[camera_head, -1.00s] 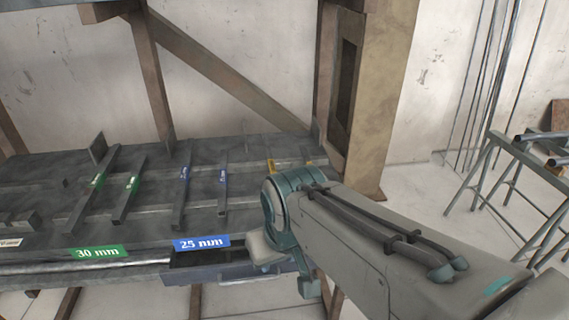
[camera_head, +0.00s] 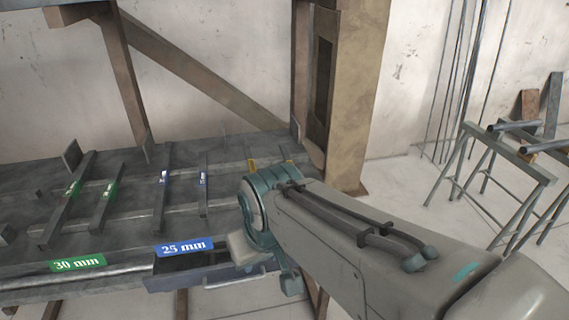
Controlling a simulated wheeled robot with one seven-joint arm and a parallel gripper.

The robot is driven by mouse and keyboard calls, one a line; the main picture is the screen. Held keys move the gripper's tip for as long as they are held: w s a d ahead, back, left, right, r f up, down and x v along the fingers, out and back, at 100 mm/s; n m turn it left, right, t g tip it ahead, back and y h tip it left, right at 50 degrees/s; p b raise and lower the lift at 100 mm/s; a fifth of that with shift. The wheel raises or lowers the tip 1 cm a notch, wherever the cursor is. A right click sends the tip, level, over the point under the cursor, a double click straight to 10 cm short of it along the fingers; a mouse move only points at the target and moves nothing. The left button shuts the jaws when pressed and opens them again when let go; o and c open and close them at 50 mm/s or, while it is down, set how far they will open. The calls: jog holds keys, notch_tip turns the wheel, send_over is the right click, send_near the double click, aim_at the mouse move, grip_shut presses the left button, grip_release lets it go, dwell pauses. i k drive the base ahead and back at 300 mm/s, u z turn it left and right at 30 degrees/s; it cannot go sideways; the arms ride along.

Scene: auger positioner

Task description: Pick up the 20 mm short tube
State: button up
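No label reading 20 mm is visible. My gripper's fingers are not visible.
Bars with green tags (camera_head: 108,190) and blue tags (camera_head: 203,180) lie on the dark bench. Labels read 30 mm (camera_head: 77,263) and 25 mm (camera_head: 184,246) on its front edge. A tray with a handle (camera_head: 235,281) sits below.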

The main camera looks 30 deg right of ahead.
aim_at(283, 151)
jog(key=z, duration=0.85)
jog(key=k, duration=0.45)
jog(key=u, duration=0.45)
jog(key=i, duration=1.45)
jog(key=z, duration=0.7)
